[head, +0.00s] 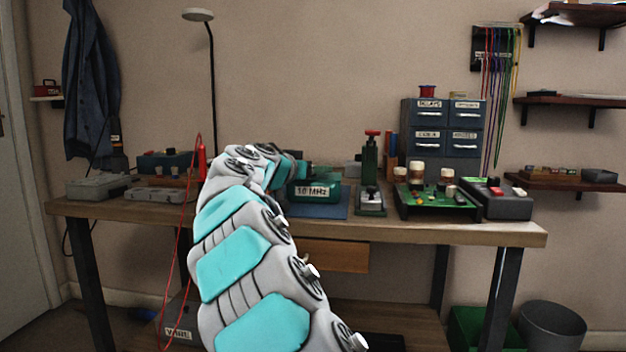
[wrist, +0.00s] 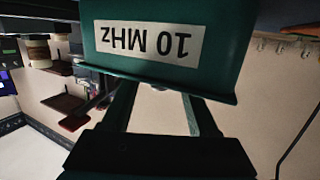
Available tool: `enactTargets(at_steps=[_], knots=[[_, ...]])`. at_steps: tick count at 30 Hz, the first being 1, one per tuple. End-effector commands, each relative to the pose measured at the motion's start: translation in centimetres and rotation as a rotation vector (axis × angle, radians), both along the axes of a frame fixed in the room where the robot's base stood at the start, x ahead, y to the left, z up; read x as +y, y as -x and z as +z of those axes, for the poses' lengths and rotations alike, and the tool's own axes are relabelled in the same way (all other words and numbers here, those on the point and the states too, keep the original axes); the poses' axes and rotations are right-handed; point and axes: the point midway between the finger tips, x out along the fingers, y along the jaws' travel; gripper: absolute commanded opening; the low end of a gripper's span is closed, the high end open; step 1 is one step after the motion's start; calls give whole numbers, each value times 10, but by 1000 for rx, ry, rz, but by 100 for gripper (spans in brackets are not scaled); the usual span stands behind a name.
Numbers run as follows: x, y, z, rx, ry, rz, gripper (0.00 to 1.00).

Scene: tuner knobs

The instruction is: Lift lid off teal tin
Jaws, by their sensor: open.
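The teal tin (head: 314,191) with a white 10 MHz label sits on the workbench just right of my arm's far end in the head view. In the wrist view the tin (wrist: 215,62) appears upside down and close, with a thin protruding rim along its edge on my gripper's side. I cannot clearly make out a separate lid. My gripper (wrist: 160,100) is open, its two fingers spread and reaching to the tin's rim. The fingertips are partly hidden by the tin, and contact cannot be told. In the head view my arm mostly hides the gripper.
A blue mat (head: 331,207) lies by the tin. A green press (head: 370,178) stands close on its right, then a circuit board (head: 435,203) and a dark box (head: 497,201). A red cable (head: 183,235) hangs left of my arm. Grey boxes (head: 96,187) sit at bench left.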

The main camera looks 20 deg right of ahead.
Motion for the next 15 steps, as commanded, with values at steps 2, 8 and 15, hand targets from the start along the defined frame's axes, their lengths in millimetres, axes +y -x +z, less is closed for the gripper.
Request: enactTargets(at_steps=[2, 8, 15], knots=[[0, 0, 0, 0, 0, 0, 57], [0, 0, 0, 1, -1, 0, 34], [0, 0, 0, 1, -1, 0, 7]])
